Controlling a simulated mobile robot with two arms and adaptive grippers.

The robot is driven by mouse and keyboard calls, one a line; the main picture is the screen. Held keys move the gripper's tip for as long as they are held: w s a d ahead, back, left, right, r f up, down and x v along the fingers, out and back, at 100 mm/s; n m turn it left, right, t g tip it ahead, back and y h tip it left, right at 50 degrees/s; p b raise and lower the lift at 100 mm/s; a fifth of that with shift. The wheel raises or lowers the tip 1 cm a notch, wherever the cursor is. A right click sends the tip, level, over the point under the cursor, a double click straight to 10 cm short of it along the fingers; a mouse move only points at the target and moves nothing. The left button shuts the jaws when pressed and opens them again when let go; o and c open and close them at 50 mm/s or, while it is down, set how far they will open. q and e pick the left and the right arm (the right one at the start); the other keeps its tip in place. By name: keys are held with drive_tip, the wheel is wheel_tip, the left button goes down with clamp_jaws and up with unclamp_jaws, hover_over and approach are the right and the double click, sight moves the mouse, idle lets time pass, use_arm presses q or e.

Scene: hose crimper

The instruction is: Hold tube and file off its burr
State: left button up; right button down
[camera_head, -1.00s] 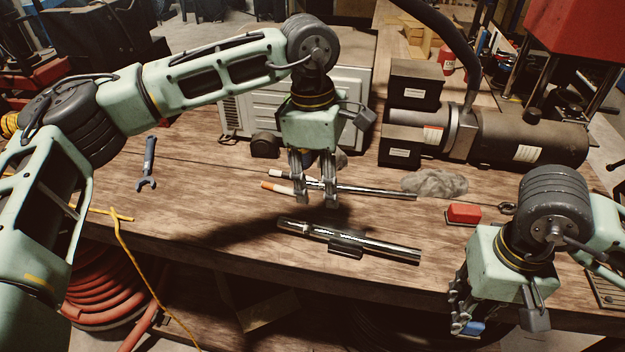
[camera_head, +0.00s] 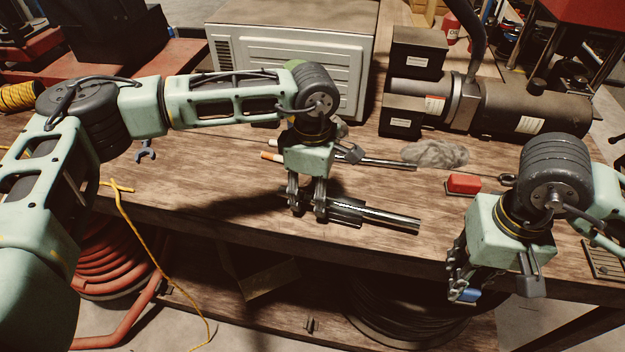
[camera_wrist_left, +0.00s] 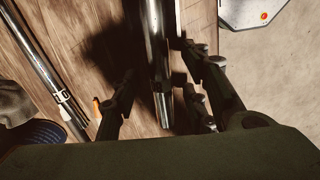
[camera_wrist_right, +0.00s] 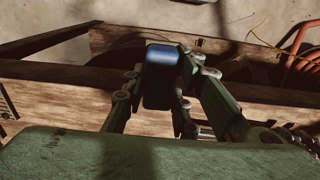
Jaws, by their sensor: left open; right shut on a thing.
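The shiny metal tube (camera_head: 390,217) lies on the bench near its front edge, with a dark block at its middle (camera_head: 346,209). My left gripper (camera_head: 307,208) is open over the tube's left end. In the left wrist view the tube (camera_wrist_left: 155,45) runs between the open fingers (camera_wrist_left: 158,85); I cannot tell whether they touch it. My right gripper (camera_head: 460,284) is shut on a blue block (camera_wrist_right: 165,75), held out past the bench's front edge. Two thin rods (camera_head: 385,162), one with an orange end, lie behind the tube, partly hidden by my left gripper.
A red block (camera_head: 463,183) and grey wool (camera_head: 435,153) lie right of the rods. A large dark cylindrical machine (camera_head: 530,115) and a pale metal box (camera_head: 290,65) stand behind. Bare bench lies right of the tube.

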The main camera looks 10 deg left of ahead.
use_arm(q)
drive_tip(key=shift+f, duration=0.15)
drive_tip(key=shift+c, duration=0.2)
clamp_jaws()
idle(0.6)
idle(0.6)
